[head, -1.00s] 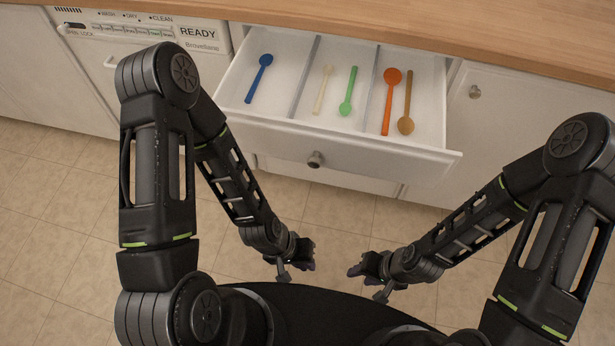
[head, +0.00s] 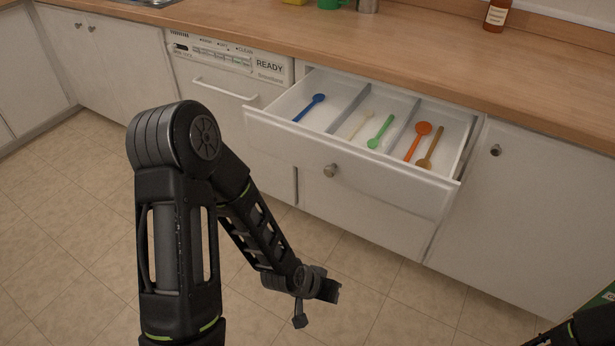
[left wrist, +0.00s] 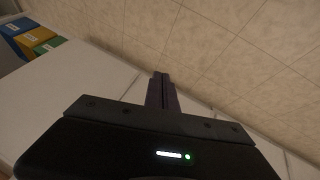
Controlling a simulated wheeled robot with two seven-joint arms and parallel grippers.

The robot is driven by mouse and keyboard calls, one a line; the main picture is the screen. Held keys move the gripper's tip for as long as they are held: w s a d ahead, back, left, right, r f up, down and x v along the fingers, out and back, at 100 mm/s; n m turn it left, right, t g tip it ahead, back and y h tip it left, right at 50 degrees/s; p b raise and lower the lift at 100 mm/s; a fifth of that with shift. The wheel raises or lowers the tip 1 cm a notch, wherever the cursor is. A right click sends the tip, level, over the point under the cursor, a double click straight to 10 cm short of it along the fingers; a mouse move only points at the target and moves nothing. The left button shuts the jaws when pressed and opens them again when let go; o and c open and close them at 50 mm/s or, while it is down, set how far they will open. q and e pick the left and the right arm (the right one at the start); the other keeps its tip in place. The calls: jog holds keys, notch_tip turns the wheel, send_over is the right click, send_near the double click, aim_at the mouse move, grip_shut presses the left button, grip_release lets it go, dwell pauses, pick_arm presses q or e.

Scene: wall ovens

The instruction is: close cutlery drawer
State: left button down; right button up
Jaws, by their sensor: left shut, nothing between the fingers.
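The cutlery drawer (head: 350,165) is pulled open below the wooden counter. Dividers split it into compartments with a blue spoon (head: 310,108), a pale spoon (head: 362,124), a green spoon (head: 381,131), an orange spoon (head: 417,141) and a brown spoon (head: 431,147). In the left wrist view the left fingers (left wrist: 161,90) are together and empty. My right gripper is out of view; only part of its arm shows at the bottom right.
A dishwasher (head: 225,85) with a "READY" panel is left of the drawer. A closed cabinet door with a knob (head: 496,150) is at the right. A bottle (head: 496,14) stands on the counter (head: 400,60). The tiled floor (head: 60,220) is clear.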

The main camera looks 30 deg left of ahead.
pick_arm(q)
jog(key=w+a+r+m+t+y+b, duration=0.2)
jog(key=w+a+r+m+t+b, duration=0.3)
jog(key=w+a+r, duration=0.45)
jog(key=s+a+r+m+t+b, duration=0.2)
jog(key=a+r+m, duration=0.2)
jog(key=r+m, duration=0.3)
jog(key=s+a+r+m+t+b, duration=0.2)
jog(key=a+r+m+b, duration=0.1)
jog(key=r+m, duration=0.4)
jog(key=shift+s+a+r+m, duration=0.15)
jog(key=shift+a+r+m, duration=0.3)
jog(key=shift+a, duration=0.2)
jog(key=shift+t, duration=0.3)
